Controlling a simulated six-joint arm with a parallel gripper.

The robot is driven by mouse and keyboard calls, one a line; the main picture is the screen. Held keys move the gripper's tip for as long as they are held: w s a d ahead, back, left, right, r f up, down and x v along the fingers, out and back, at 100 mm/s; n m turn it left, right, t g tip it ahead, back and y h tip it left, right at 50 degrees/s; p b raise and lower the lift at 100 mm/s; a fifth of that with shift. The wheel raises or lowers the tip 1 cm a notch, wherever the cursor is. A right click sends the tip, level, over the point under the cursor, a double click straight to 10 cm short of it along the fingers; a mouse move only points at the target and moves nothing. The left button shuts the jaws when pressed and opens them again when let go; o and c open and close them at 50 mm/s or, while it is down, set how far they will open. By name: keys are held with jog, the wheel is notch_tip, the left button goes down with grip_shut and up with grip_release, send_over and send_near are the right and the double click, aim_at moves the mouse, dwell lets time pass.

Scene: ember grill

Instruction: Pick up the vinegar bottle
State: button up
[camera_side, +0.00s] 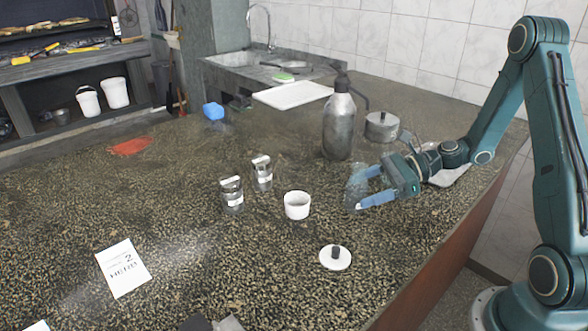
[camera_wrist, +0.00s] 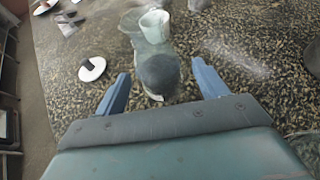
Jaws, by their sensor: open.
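A clear glass bottle (camera_side: 356,184), which I take to be the vinegar bottle, stands on the speckled counter in the side view. My gripper (camera_side: 364,187) is low and level beside it, with blue fingers spread and pointing at it. Whether a finger touches the glass cannot be told. Nothing is gripped.
A white cup (camera_side: 297,205) and two small jars (camera_side: 232,195) stand to the left. A round lid (camera_side: 335,257) lies in front. A tall grey pump bottle (camera_side: 339,125) and a metal pot (camera_side: 381,127) stand behind. The counter's left part is mostly clear.

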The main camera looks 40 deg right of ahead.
aim_at(346, 194)
jog(key=shift+x, duration=2)
jog(key=shift+r, duration=0.1)
jog(key=c, duration=1.2)
jog(key=shift+r, duration=0.25)
notch_tip(346, 194, up, 19)
jog(key=shift+r, duration=0.2)
dwell(0.9)
